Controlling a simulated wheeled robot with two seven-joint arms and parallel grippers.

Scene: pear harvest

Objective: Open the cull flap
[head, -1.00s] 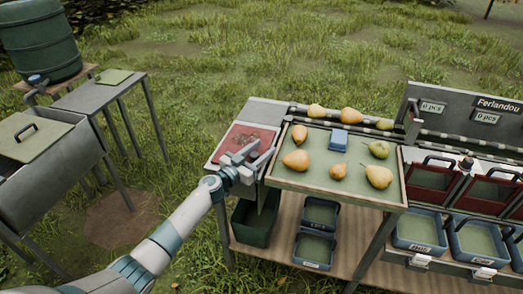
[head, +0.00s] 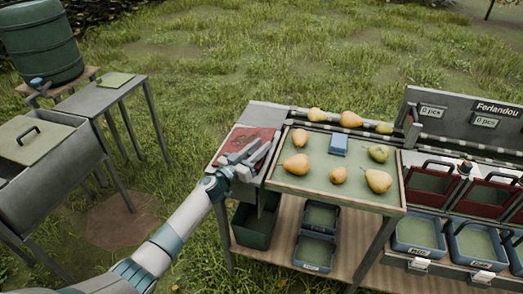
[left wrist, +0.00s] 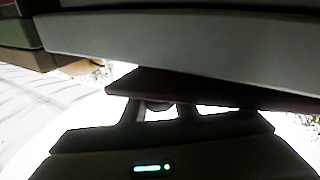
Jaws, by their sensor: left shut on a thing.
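The cull flap (head: 256,134) is a dark red panel in the grey bench top, just left of the pear tray. My left gripper (head: 250,153) lies over its near right part and is shut on it. The fingers hide some of the flap, and I cannot tell exactly how far it is tilted. In the left wrist view a dark reddish board edge (left wrist: 225,92) runs by the fingertips (left wrist: 160,105), under a broad grey edge. My right gripper is not in view.
The pear tray (head: 280,182) with several pears and a blue block (head: 338,144) stands close right of the gripper. A dark green crate (head: 255,222) and blue bins (head: 317,252) sit below. Grass is open behind; a grey trough (head: 60,165) stands left.

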